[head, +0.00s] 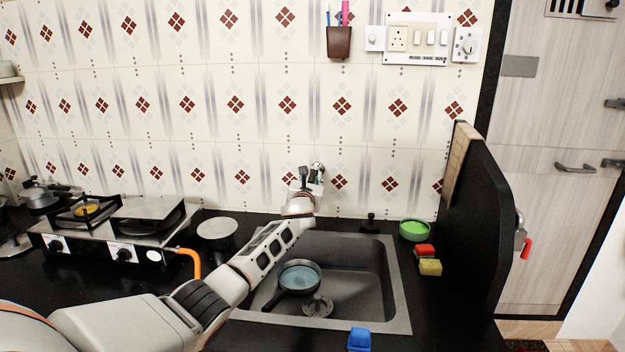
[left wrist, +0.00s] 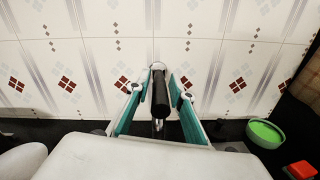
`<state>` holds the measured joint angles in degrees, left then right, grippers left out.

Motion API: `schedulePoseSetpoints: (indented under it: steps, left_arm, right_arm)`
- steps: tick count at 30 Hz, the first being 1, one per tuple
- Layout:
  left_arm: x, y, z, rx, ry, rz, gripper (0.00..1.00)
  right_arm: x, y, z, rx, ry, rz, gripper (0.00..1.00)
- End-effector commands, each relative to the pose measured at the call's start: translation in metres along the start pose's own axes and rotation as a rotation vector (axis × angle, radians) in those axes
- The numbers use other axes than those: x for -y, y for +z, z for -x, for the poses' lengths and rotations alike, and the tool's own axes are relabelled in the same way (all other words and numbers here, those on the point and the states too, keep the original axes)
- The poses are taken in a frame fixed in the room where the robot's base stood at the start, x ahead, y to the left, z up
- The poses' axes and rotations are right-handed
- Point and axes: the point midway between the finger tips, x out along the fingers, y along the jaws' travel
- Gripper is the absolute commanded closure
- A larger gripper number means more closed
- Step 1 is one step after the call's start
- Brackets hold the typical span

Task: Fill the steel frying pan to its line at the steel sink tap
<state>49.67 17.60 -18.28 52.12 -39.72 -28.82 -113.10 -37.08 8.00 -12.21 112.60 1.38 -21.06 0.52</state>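The frying pan (head: 299,278) sits in the steel sink (head: 377,281), its dark handle pointing to the lower left. Its inside looks bluish, like water; I cannot make out a fill line. My left arm reaches over the sink's left part to the wall. My left gripper (head: 306,181) is at the tap, which is mostly hidden in the head view. In the left wrist view, the black part of the tap (left wrist: 160,95) stands between the spread fingers of my left gripper (left wrist: 160,108), with gaps on both sides. No water stream is clearly visible. My right gripper is not in view.
A gas stove (head: 120,235) and a dark pot with a light lid (head: 216,230) stand left of the sink. A green bowl (head: 413,230), red sponge (head: 424,251) and yellow sponge (head: 430,267) lie right. A blue block (head: 359,339) is at the front edge. A black partition (head: 478,220) bounds the right.

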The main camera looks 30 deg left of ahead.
Motion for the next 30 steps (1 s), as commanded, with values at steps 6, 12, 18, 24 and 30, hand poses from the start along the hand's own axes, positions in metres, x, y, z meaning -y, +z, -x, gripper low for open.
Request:
schedulePoseSetpoints:
  steps: [6, 12, 18, 24, 30]
  left_arm:
    - [-0.001, -0.002, 0.0, -0.003, 0.001, -0.002, 0.69]
    - [-0.001, -0.003, 0.002, -0.004, 0.002, -0.003, 0.69]
    - [-0.001, -0.004, 0.014, -0.002, 0.003, -0.002, 0.69]
    - [-0.001, -0.004, 0.039, -0.004, 0.001, -0.004, 0.69]
    - [0.0, -0.003, 0.068, -0.003, 0.0, -0.003, 0.69]
  right_arm:
    - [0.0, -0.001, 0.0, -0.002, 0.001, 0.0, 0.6]
    - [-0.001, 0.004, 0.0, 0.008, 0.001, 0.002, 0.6]
    - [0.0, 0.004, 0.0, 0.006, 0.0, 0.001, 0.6]
    - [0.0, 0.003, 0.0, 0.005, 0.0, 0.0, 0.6]
    - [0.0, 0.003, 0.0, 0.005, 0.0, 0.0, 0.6]
